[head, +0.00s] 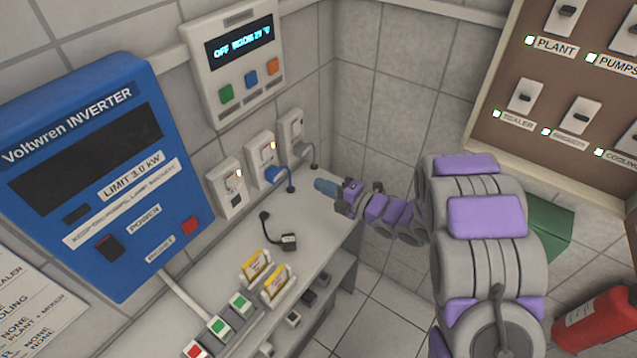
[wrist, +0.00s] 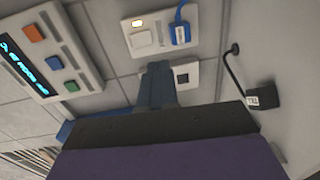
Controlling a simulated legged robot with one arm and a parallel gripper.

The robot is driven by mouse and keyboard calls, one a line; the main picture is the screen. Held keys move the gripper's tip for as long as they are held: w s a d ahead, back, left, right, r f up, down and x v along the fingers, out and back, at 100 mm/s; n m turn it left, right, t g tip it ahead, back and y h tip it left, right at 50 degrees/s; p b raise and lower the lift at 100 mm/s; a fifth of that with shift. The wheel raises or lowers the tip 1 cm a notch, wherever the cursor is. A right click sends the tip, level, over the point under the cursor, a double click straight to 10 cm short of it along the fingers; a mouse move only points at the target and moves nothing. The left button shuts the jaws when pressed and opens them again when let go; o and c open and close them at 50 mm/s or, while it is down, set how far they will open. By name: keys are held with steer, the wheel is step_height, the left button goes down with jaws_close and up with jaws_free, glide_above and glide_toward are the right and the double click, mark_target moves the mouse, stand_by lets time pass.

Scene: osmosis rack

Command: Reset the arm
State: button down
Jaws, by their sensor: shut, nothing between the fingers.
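My gripper (head: 326,187) is at the end of my grey and purple arm, which reaches in from the right above the white counter (head: 225,262). Its narrow blue-grey fingers (wrist: 158,72) are together and hold nothing. In the wrist view they cover part of a wall socket (wrist: 184,76); I cannot tell how far they are from it. In the head view the gripper is to the right of the blue plug (head: 275,174) in the middle socket. That plug also shows in the wrist view (wrist: 180,34).
A loose black plug (head: 288,241) with a cable lies on the counter. A blue inverter (head: 110,180) and a white display panel (head: 238,70) hang on the wall. A switchboard (head: 560,90) is at right, with a red extinguisher (head: 598,318) below.

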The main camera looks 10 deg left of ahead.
steer(key=w+d+r+m+t+h, duration=0.25)
steer(key=d+m+h, duration=0.2)
steer(key=d, duration=0.25)
steer(key=w+d+r+m+t+h, duration=0.1)
steer(key=w+d+m+h, duration=0.3)
steer(key=d+h, duration=0.15)
steer(key=s+d+r+m+g+h, duration=0.1)
steer(key=s+d+r+m+h, duration=0.25)
steer(key=s+d+m, duration=0.35)
steer(key=s+d+r+m+g+h, duration=0.1)
steer(key=s+d+r+m+h, duration=0.1)
steer(key=s+d+m+h, duration=0.45)
steer(key=s+d+m+g+y, duration=0.2)
steer(key=s+d+m+g, duration=0.25)
steer(key=s, duration=0.65)
steer(key=s+a+r+m+g+y, duration=0.1)
steer(key=s+a+m+g, duration=0.1)
steer(key=s, duration=0.8)
steer(key=s+a+r+m+g+y, duration=0.1)
steer(key=s+a+m+g, duration=0.2)
steer(key=s, duration=0.8)
steer(key=shift+s+a, duration=0.2)
